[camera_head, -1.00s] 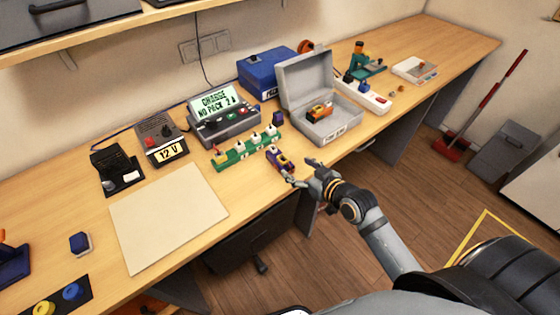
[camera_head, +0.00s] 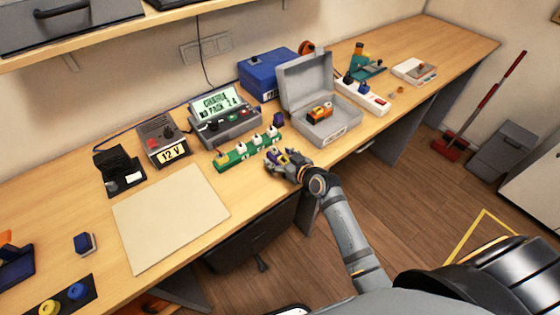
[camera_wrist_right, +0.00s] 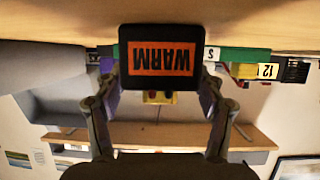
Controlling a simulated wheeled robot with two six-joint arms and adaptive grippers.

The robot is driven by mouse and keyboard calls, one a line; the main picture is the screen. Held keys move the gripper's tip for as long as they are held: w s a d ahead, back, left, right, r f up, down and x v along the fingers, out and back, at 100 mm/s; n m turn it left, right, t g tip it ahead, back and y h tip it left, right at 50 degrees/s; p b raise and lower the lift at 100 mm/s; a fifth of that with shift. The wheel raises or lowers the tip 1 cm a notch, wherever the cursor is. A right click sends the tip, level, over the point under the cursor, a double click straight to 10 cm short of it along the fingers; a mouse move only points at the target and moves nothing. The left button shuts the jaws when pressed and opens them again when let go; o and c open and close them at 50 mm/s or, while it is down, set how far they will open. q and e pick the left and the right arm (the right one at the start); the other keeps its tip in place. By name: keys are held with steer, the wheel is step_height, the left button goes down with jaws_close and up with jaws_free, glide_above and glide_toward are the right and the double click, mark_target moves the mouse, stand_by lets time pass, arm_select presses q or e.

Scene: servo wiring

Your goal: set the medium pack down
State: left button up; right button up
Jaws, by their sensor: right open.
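I cannot read the pack's size.
A charger with a lit display (camera_head: 216,103) and a 12 V unit (camera_head: 163,140) stand behind. An open grey case (camera_head: 340,132) holding an orange pack (camera_head: 319,113) is to the right. A pale mat (camera_head: 172,215) lies clear to the left.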

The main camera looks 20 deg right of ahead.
steer(key=shift+s+r, duration=0.1)
steer(key=shift+s, duration=0.05)
steer(key=shift+c, duration=1.7)
jaws_close()
steer(key=shift+r, duration=0.15)
